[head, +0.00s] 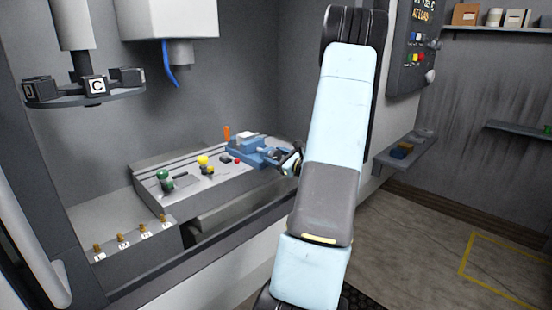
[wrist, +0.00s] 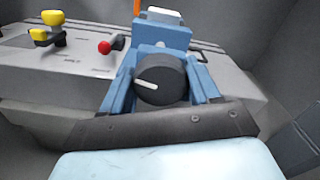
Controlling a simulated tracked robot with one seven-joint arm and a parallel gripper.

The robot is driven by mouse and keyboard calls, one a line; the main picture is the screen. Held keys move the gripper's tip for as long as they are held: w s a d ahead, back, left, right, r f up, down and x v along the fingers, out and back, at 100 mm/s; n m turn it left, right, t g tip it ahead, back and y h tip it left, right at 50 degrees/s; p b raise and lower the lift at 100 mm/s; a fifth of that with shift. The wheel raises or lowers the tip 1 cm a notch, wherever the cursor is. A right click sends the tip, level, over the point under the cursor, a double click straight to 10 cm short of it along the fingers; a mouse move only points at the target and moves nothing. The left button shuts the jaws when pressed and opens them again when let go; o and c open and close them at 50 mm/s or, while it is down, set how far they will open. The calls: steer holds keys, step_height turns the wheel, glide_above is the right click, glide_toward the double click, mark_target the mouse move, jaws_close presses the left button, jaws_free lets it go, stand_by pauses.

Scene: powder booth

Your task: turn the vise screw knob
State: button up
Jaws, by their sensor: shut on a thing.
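The blue vise (wrist: 163,38) stands on the grey machine table, and it also shows in the head view (head: 250,147). In the head view my gripper (head: 290,160) is at the vise's right end, partly hidden by my arm. The knob is hard to make out there.
A red-topped knob (wrist: 104,47), a yellow knob (wrist: 52,18) and a green knob (head: 163,175) stand left of the vise. An orange handle (head: 227,133) rises behind it. A tool carousel (head: 85,95) hangs at upper left. A control panel (head: 413,50) is at right.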

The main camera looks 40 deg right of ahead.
steer(key=m, duration=0.4)
steer(key=shift+m, duration=0.3)
steer(key=m, duration=0.4)
steer(key=shift+d+m, duration=0.15)
steer(key=shift+m, duration=0.15)
steer(key=m, duration=0.4)
steer(key=shift+d+m, duration=0.1)
steer(key=shift+m, duration=0.2)
steer(key=shift+d+m, duration=0.1)
steer(key=shift+m, duration=2.1)
steer(key=o, duration=0.8)
steer(key=shift+f, duration=0.1)
steer(key=shift+o, duration=1.1)
steer(key=shift+s, duration=0.1)
